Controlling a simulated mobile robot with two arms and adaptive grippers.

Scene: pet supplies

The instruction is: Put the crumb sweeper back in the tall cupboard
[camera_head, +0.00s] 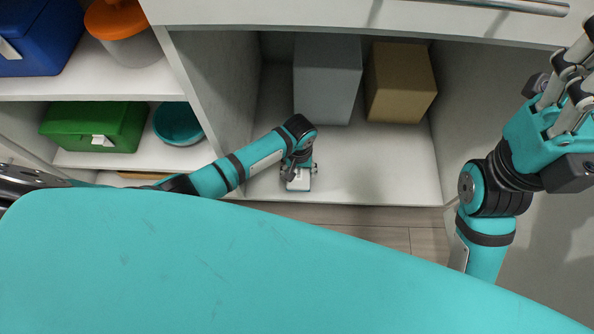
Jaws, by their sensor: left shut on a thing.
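The crumb sweeper (299,184) is a small white piece with a blue edge, low in the open cupboard compartment (385,175) near its front edge. My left gripper (298,170) reaches in from the left and is shut on it from above; the gripper hides part of it. I cannot tell whether the sweeper touches the floor of the compartment. My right gripper (575,85) is raised at the upper right, outside the compartment. Its fingertips run towards the picture's edge, so its opening is unclear.
A grey box (327,80) and a brown box (400,85) stand at the back of the compartment. Left of the partition (212,85), shelves hold a blue box (40,40), an orange-lidded container (125,35), a green box (95,125) and a teal bowl (178,123). The compartment's right front is clear.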

